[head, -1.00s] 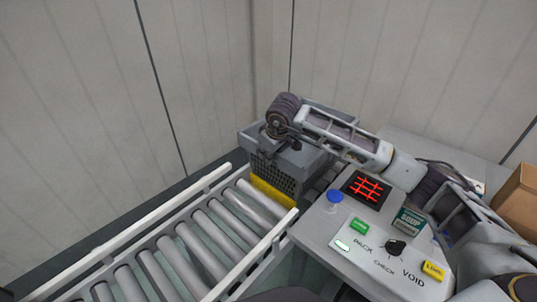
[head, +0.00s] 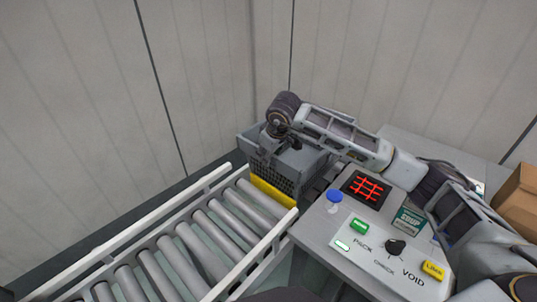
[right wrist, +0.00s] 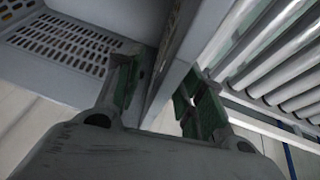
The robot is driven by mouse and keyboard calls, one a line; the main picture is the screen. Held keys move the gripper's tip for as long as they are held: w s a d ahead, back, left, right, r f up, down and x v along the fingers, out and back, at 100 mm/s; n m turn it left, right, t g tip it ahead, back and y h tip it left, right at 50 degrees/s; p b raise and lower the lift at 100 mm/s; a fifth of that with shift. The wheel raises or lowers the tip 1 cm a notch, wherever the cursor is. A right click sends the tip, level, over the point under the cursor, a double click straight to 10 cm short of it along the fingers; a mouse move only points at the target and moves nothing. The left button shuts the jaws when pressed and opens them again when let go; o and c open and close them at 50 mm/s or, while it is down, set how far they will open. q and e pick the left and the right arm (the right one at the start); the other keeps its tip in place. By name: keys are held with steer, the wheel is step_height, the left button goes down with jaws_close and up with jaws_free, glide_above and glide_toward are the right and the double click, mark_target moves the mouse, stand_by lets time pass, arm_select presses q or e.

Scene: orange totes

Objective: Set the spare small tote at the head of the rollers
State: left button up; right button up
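A grey tote (head: 312,160) with mesh sides sits at the far end of the roller conveyor (head: 205,238), just behind a yellow bar (head: 272,190). My right arm reaches over the control desk to it, and my right gripper (head: 277,140) points down at the tote's near-left rim. In the right wrist view the green-padded fingers of my right gripper (right wrist: 160,85) stand on either side of a grey wall, with gaps showing beside it. The tote's slotted floor (right wrist: 65,45) shows at left and rollers (right wrist: 285,65) at right. The tote's underside is hidden. My left gripper is out of view.
A cardboard box (head: 522,200) is at far right. The rollers in front are empty.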

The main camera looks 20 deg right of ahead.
steer(key=v, duration=1.1)
steer(key=shift+r, duration=0.3)
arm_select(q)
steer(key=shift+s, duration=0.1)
arm_select(e)
steer(key=shift+r, duration=0.1)
stand_by(0.6)
